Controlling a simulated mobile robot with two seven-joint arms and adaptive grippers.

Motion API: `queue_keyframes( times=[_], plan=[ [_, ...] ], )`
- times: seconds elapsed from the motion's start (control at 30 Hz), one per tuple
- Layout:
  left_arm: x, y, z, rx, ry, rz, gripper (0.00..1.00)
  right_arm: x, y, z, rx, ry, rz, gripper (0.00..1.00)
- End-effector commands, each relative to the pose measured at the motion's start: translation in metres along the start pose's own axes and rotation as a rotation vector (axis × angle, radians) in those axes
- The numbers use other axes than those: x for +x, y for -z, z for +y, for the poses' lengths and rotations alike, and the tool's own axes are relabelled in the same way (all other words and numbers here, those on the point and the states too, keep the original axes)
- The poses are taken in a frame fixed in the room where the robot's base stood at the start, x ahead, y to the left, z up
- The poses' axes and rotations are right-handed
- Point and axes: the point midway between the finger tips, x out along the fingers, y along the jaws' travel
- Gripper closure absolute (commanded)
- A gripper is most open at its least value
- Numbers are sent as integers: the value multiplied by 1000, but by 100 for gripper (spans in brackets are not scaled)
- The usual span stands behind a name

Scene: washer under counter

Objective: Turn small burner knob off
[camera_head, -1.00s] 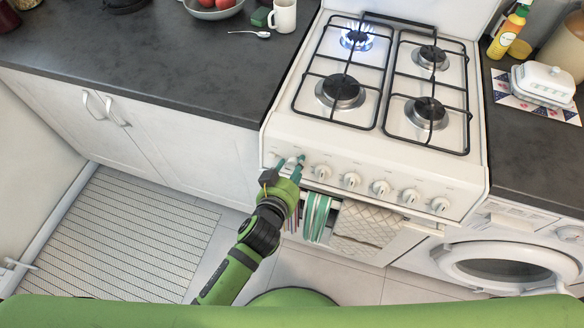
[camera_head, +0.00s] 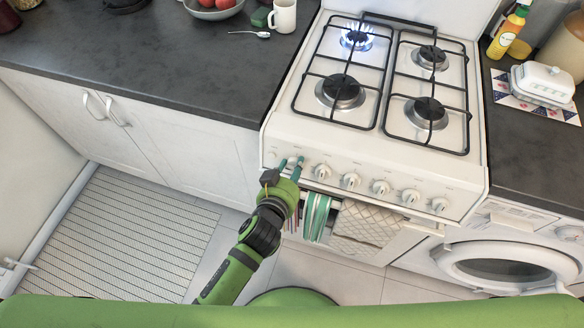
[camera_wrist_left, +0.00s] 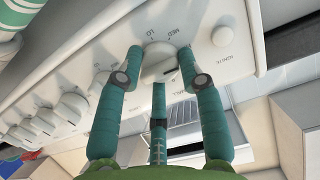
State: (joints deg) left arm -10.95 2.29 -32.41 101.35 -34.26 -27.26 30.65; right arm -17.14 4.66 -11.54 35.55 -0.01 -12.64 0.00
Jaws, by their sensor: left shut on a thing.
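A white stove (camera_head: 285,128) has a row of white knobs along its front panel. The back left small burner (camera_head: 357,38) is lit with a blue flame. My left gripper (camera_head: 291,162) is at the leftmost large knob of the row. In the left wrist view, the teal fingers of the left gripper (camera_wrist_left: 158,66) are shut on this white knob (camera_wrist_left: 157,56), one finger on each side and a third in front of it. Printed marks show on the panel beside the knob. My right gripper is not in view.
Several other knobs (camera_head: 351,180) run to the right of the held one. Towels (camera_head: 366,228) hang on the stove front just below and right of the gripper. A dark counter (camera_head: 160,60) lies left, and a washer (camera_head: 505,262) stands right.

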Motion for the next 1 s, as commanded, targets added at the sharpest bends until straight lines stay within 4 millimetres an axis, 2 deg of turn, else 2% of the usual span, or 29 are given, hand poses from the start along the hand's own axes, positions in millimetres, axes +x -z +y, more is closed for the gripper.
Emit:
queue_keyframes(
  times=[0.27, 1.0],
  plan=[
    [0, -2, 1, 129, 18, -6, 95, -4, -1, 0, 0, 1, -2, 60],
    [1, -5, 2, 819, 108, -7, 95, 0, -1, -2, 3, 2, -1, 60]
  ],
)
